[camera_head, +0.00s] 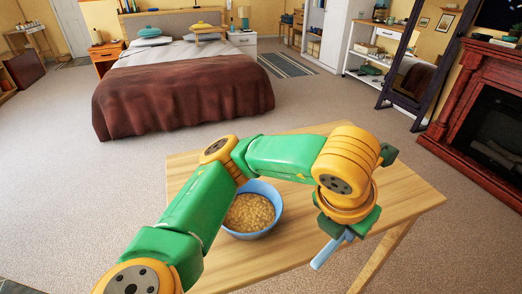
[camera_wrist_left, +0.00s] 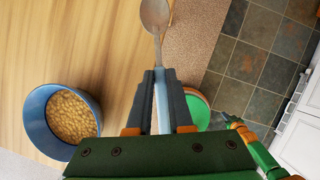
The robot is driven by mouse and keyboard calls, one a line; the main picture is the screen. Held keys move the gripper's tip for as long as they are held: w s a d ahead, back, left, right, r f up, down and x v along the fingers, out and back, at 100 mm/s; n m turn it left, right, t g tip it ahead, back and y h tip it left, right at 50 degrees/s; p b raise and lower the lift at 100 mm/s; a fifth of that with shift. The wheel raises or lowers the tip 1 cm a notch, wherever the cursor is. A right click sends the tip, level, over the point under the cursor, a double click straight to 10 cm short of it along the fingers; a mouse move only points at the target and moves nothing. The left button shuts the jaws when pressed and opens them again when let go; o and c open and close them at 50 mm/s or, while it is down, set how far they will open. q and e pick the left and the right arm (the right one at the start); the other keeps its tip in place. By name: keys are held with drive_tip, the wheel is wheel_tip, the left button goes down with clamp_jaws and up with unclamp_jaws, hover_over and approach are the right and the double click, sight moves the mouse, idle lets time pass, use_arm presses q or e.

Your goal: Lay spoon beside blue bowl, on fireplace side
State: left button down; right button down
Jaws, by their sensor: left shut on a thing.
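The blue bowl (camera_head: 276,197) stands upright on the wooden table and holds tan cereal-like food. It also shows at the left in the left wrist view (camera_wrist_left: 38,121). My left gripper (camera_head: 344,233) is right of the bowl, on the fireplace side, above the table's near edge. It is shut on the light-blue handle of the spoon (camera_head: 325,254). In the left wrist view the handle runs between the fingers (camera_wrist_left: 162,102), and the spoon's grey head (camera_wrist_left: 155,14) points away from the gripper. I cannot tell whether the spoon touches the table. My right gripper is not clearly seen.
The wooden table (camera_head: 405,195) has free room right of the bowl. The fireplace (camera_head: 462,95) stands at the right, beyond a stretch of carpet, with a leaning mirror (camera_head: 415,75) beside it. A bed (camera_head: 185,95) is behind the table.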

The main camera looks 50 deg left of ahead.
sight(301, 206)
use_arm(q)
drive_tip(key=a+f+b, duration=0.1)
drive_tip(key=a, duration=0.1)
drive_tip(key=w+a+f+b, duration=0.1)
drive_tip(key=a+f, duration=0.1)
drive_tip(key=a, duration=0.1)
drive_tip(key=w+a+f+b, duration=0.1)
drive_tip(key=a, duration=0.1)
drive_tip(key=shift+w+a+f, duration=0.15)
drive_tip(key=shift+a+f, duration=0.05)
drive_tip(key=shift+f, duration=0.15)
drive_tip(key=a+f, duration=0.1)
drive_tip(key=a, duration=0.1)
drive_tip(key=w+a+f, duration=0.2)
drive_tip(key=a, duration=0.1)
drive_tip(key=shift+w+a+f, duration=0.1)
drive_tip(key=shift+w+a, duration=0.15)
drive_tip(key=shift+a, duration=0.05)
drive_tip(key=shift+f, duration=0.2)
drive_tip(key=c, duration=0.8)
unclamp_jaws()
drive_tip(key=shift+s, duration=0.1)
drive_tip(key=shift+d, duration=0.1)
drive_tip(key=shift+r, duration=0.1)
